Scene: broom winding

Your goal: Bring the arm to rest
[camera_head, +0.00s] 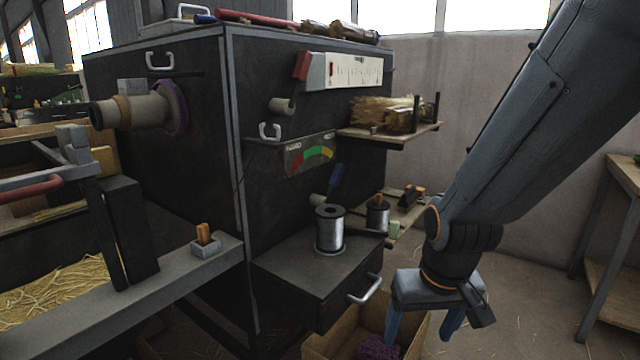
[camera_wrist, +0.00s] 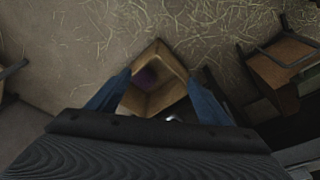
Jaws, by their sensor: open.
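My gripper (camera_head: 424,325) hangs from my arm at the right of the head view, pointing down with its two blue fingers apart and nothing between them. It is in front of and to the right of the dark machine (camera_head: 185,75), above the floor near a cardboard box (camera_head: 330,343). In the wrist view the fingers of my gripper (camera_wrist: 160,100) are spread wide, and the box (camera_wrist: 168,98) shows below between them. A purple bundle (camera_head: 378,348) lies in the box.
A drawer (camera_head: 310,285) with a metal spool (camera_head: 329,228) on it juts out left of my gripper. A shelf (camera_head: 395,133) with straw bundles is above it. A workbench (camera_head: 622,170) stands at the far right. Open floor (camera_head: 530,285) lies between, strewn with straw.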

